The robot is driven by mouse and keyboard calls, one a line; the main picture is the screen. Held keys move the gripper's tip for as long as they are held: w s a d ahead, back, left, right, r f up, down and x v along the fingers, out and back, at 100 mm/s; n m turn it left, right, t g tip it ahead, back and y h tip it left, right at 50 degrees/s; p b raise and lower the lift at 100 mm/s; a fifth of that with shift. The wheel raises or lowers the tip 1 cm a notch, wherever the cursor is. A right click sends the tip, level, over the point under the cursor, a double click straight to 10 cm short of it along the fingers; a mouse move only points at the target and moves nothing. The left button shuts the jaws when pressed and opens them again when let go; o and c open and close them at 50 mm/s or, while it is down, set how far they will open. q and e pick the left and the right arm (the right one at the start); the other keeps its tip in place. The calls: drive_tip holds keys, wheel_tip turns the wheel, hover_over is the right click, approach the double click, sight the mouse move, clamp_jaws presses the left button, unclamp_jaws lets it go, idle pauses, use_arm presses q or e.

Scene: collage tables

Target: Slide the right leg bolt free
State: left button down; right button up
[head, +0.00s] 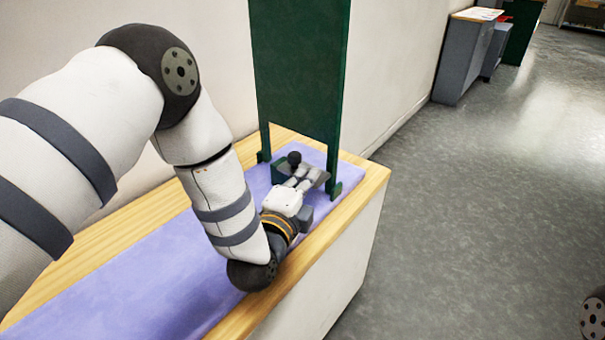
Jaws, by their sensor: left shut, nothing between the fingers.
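A tall dark green panel (300,75) stands upright on two legs at the far end of the table. Its right leg (333,170) ends in a foot near the table's right edge. A dark round knob (294,158) sits on a low dark green part between the legs; I take it to belong to the bolt, but the bolt's shaft is hidden. My left gripper (307,177) is shut and empty, low over the mat, close beside the knob and just left of the right leg. Whether it touches either, I cannot tell. My right gripper is out of view.
A purple mat (150,285) covers most of the wooden table top (240,318). A wall runs behind the table. The grey floor (470,200) to the right is open, with grey cabinets (465,58) farther back.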

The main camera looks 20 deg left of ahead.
sight(289, 162)
use_arm(q)
drive_tip(key=shift+w+a, duration=0.65)
drive_tip(key=shift+w, duration=0.1)
drive_tip(key=a, duration=0.2)
drive_tip(key=w+a, duration=0.1)
drive_tip(key=a, duration=0.1)
drive_tip(key=shift+w, duration=0.2)
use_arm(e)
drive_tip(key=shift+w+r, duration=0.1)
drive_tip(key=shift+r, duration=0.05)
